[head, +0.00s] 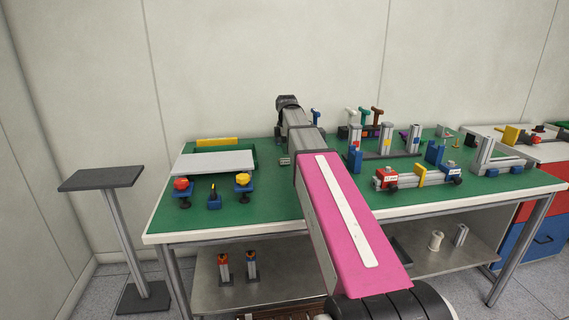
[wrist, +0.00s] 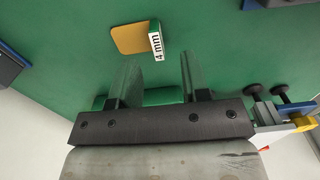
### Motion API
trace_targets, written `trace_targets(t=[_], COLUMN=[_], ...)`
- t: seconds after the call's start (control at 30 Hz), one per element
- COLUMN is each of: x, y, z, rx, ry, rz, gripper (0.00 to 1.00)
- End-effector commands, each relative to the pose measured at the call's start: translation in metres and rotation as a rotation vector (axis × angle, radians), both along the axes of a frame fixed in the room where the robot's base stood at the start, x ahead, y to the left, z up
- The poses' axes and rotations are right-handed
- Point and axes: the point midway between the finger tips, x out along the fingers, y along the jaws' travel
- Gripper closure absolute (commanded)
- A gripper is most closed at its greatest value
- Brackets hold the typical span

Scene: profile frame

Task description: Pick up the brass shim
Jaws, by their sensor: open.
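The brass shim (wrist: 130,39) is a flat tan-gold plate with a white "4 mm" label on its right edge, on or just above the green bench top in the wrist view. My gripper (wrist: 157,62) is open, with its two fingers apart and nothing seen gripped between them. The shim lies past the fingertips, above and a little left of the gap in the picture. I cannot tell the height between fingers and shim. In the head view my arm reaches over the bench, and I cannot make out the fingers or the shim for certain.
The green bench top (head: 270,203) holds a white board (head: 214,162) at left, red and yellow knobs in front of it, and a grey rail fixture (head: 405,177) at right. A dark-topped stand (head: 101,178) is left of the bench. A green bar (wrist: 163,96) shows behind the fingers.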

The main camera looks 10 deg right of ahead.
Motion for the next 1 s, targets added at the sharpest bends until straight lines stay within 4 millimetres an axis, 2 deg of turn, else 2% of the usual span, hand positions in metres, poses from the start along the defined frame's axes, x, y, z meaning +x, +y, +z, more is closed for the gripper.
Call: trace_targets(t=[0.23,0.5,0.77,0.83,0.9,0.93,1.0], x=[0.002,0.005,0.005,0.005,0.005,0.005,0.005], y=[0.002,0.005,0.004,0.004,0.004,0.004,0.004], z=[-0.016,-0.051,-0.055,-0.055,-0.055,-0.055,-0.055], rx=[0.0,0.0,0.0,0.0,0.0,0.0,0.0], ry=[0.001,0.001,0.0,0.0,0.0,0.0,0.0], rz=[0.0,0.0,0.0,0.0,0.0,0.0,0.0], gripper=[0.57,0.57,0.57,0.74,0.96,1.0,1.0])
